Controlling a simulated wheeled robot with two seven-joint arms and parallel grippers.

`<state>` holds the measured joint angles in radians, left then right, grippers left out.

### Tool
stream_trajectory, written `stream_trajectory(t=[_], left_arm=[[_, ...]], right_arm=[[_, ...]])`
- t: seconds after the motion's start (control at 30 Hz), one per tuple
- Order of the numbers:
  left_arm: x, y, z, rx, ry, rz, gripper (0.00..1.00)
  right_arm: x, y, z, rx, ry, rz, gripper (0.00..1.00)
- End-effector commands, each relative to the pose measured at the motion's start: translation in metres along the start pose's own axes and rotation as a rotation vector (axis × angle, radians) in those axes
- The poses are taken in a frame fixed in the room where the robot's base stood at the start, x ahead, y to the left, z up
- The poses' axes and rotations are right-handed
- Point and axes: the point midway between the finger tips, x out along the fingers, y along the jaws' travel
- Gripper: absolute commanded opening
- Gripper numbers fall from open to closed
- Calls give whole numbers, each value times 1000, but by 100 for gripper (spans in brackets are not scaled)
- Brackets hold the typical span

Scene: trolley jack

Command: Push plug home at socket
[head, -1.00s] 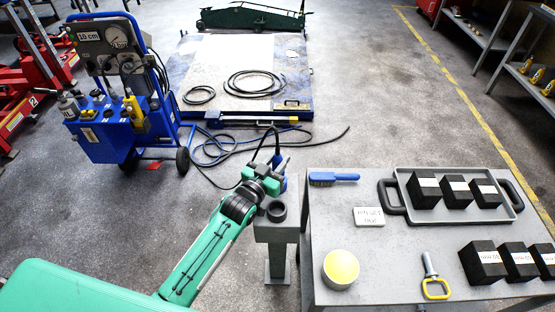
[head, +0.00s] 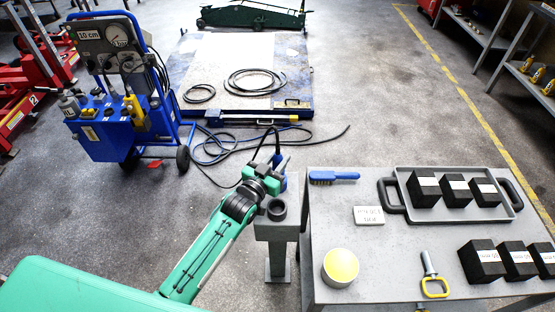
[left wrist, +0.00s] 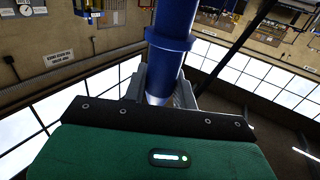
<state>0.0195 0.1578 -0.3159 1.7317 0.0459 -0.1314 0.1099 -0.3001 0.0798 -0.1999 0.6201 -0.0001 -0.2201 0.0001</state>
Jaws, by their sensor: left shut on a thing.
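My left gripper (head: 272,170) is beside the top of a grey post (head: 277,240). In the left wrist view it is shut on a blue cylindrical plug (left wrist: 169,48) with a collar, gripped at its paler lower end. In the head view only a little of the blue plug (head: 282,184) shows, beside the gripper, with a black cable near it. A dark round socket-like ring (head: 277,208) sits on the post, in front of the gripper. Whether the plug sits in any socket is hidden. My right gripper is not in view.
A grey table (head: 390,250) right of the post carries a blue brush (head: 334,176), a yellow-topped tin (head: 341,267), a tray (head: 397,209) and several black blocks. A blue hydraulic cart (head: 105,135) stands at left. Cables (head: 215,150) lie on the floor behind the gripper.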

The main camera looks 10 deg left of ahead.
Motion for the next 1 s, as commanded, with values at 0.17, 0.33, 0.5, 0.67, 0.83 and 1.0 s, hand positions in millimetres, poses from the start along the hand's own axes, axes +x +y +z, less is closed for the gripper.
stream_trajectory(t=[0.17, 0.33, 0.5, 0.67, 0.83, 1.0], left_arm=[[1, 0, -2, -1, 2, 0, 3], [1, 0, -1, -1, 2, 0, 3], [1, 0, -1, -1, 2, 0, 3], [1, 0, -1, -1, 1, 0, 3], [0, 0, -1, -1, 1, 0, 3], [0, 0, 0, 0, 1, 0, 3]], right_arm=[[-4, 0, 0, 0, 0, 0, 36], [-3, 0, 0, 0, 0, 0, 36], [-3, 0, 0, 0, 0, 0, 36], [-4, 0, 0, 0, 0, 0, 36], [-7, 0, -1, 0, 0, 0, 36], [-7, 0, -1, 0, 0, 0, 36]])
